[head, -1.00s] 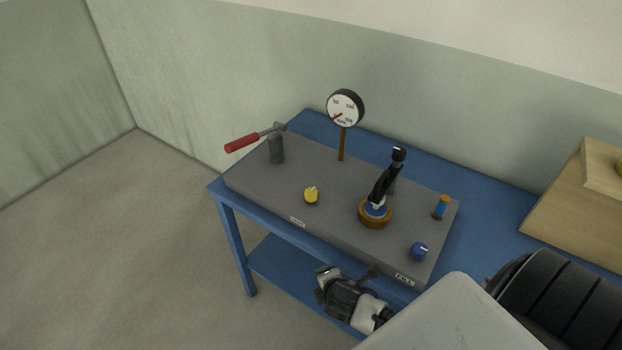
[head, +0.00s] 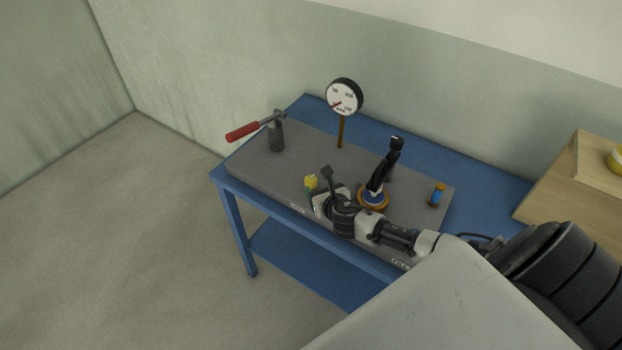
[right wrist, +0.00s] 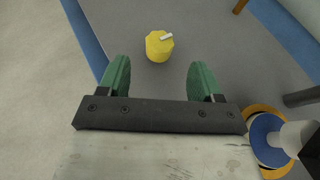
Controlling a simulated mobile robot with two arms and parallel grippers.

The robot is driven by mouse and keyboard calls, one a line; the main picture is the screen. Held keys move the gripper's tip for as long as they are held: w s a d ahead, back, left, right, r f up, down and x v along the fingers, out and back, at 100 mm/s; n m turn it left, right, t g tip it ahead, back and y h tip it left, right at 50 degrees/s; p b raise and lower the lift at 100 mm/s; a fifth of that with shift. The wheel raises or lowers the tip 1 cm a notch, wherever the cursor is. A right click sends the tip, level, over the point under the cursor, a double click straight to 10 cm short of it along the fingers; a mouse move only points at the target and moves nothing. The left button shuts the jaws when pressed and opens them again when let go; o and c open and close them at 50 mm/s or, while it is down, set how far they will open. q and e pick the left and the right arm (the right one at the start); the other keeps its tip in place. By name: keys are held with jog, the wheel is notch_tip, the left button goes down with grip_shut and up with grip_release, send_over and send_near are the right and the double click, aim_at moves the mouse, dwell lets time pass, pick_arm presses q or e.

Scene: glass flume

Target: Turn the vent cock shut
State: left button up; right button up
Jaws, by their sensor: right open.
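A yellow knob (head: 311,181) with a white pointer bar stands on the grey panel (head: 250,168); a small label at the panel's front edge is too small to read. In the right wrist view the yellow knob (right wrist: 158,47) is just beyond the fingertips and about midway between them, its white bar pointing up and right. My right gripper (head: 318,187) is open and empty, low over the panel beside the knob. Its green fingers (right wrist: 160,72) are apart and I see no contact. My left gripper is not in view.
A brown-and-blue round base with a black lever (head: 385,165) stands close right of my gripper. A dial gauge (head: 344,97), a red-handled lever (head: 243,131) and a blue-orange cylinder (head: 437,195) are also on the panel. A wooden box (head: 550,195) sits at right.

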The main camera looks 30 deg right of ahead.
aim_at(312, 181)
jog(key=b+x, duration=0.1)
jog(key=x, duration=0.6)
jog(key=shift+w+f, duration=0.2)
jog(key=shift+w, duration=0.1)
jog(key=shift+d, duration=0.1)
jog(key=shift+c, duration=0.3)
jog(key=c, duration=0.8)
jog(key=shift+c, duration=0.2)
